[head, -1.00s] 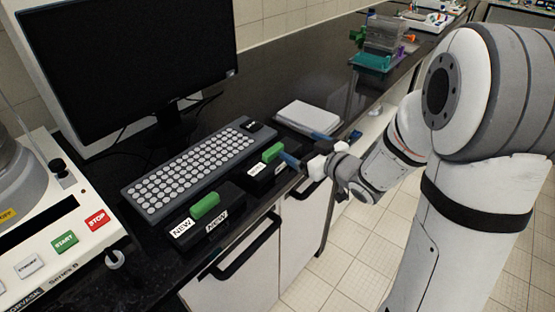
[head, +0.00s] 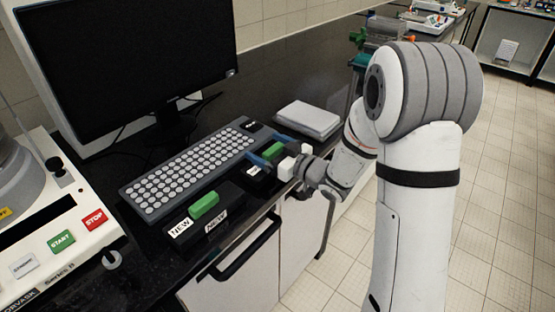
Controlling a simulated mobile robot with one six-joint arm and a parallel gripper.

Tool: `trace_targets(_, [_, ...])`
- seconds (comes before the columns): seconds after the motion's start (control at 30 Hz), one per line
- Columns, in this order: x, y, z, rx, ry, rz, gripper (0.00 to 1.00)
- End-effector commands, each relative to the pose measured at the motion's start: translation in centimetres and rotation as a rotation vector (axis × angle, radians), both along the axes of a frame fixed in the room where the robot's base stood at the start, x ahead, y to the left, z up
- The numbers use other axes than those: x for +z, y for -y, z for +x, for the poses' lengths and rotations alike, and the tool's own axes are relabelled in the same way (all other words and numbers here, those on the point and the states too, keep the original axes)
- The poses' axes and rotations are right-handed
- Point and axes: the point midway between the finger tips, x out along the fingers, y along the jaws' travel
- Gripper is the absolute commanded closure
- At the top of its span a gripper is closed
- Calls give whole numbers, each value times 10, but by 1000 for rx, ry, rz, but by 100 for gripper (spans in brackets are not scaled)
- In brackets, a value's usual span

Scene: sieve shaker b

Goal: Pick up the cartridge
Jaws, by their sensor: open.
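Two green cartridges sit in black holders on the dark counter in front of the keyboard. The near cartridge (head: 203,205) is in a holder with white "NEW" labels. The far cartridge (head: 274,150) is in a second black holder (head: 242,178), largely hidden by my gripper. My gripper (head: 264,149) is open, with one blue finger on each side of the far cartridge in the picture. I cannot tell whether the fingers touch it.
A grey keyboard (head: 193,168) lies behind the holders, below a black monitor (head: 125,65). A white stack (head: 308,119) lies behind my gripper. The sieve shaker (head: 60,235) with START and STOP buttons stands at left. A black drawer handle (head: 242,248) is below the counter edge.

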Motion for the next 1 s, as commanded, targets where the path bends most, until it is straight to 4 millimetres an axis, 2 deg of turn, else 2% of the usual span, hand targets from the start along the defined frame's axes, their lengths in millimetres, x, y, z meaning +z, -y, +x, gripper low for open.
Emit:
trace_targets(0.23, [0,-2,1,0,-1,-1,12])
trace_targets(1.0, [1,-2,1,2,1,0,73])
